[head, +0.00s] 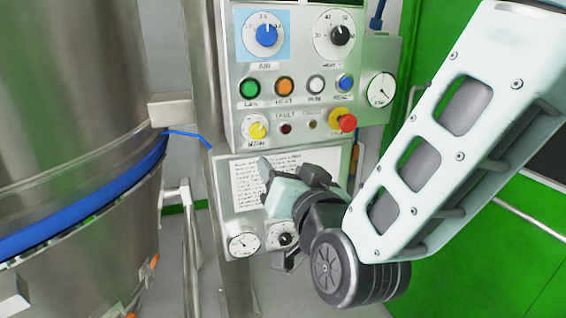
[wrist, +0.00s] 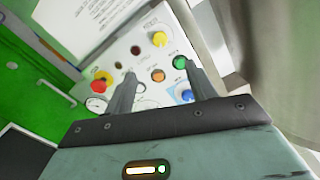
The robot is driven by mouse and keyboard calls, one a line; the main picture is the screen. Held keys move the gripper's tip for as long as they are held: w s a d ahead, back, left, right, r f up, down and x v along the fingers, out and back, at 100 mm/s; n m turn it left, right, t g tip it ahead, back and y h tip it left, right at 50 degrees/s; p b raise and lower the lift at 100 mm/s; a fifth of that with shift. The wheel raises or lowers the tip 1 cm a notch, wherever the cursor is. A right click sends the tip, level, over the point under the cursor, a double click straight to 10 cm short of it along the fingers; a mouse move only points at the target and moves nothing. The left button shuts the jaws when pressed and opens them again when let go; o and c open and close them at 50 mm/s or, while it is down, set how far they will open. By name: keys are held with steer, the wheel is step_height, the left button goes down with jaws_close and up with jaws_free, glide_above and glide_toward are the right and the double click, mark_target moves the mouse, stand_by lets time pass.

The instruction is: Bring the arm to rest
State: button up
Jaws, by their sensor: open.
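My arm reaches in from the upper right of the head view, bends at a dark joint near the bottom, and ends in my gripper (head: 288,172). The gripper is in front of the lower part of the control panel (head: 235,125), over a printed sheet. In the wrist view, the two dark fingers of my gripper (wrist: 161,88) stand wide apart with nothing between them. The panel's knobs and buttons show beyond them, tilted and upside down. The fingers look apart from the panel, though the exact gap is hard to tell.
The panel carries a blue air knob (head: 266,35), a black heat knob (head: 342,35), a yellow knob (head: 257,131), a red mushroom button (head: 342,120) and several coloured buttons. A large steel vessel (head: 75,90) with a blue band stands left. A green wall (head: 500,255) is at right.

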steer(key=s+f+n+g+y+p, duration=0.1)
steer(key=s+f+n+g+p, duration=0.1)
steer(key=s+f+n+g, duration=0.55)
steer(key=s+d+n+g+h+p, duration=0.1)
steer(key=s+d+g+h, duration=0.4)
steer(key=s+d+g, duration=0.4)
steer(key=s+d, duration=0.2)
steer(key=s, duration=0.2)
steer(key=shift+s+d+r+h+p, duration=0.2)
steer(key=shift+s+r+h+p, duration=0.1)
steer(key=shift+s+r+p, duration=0.05)
steer(key=shift+g, duration=0.25)
stand_by(0.4)
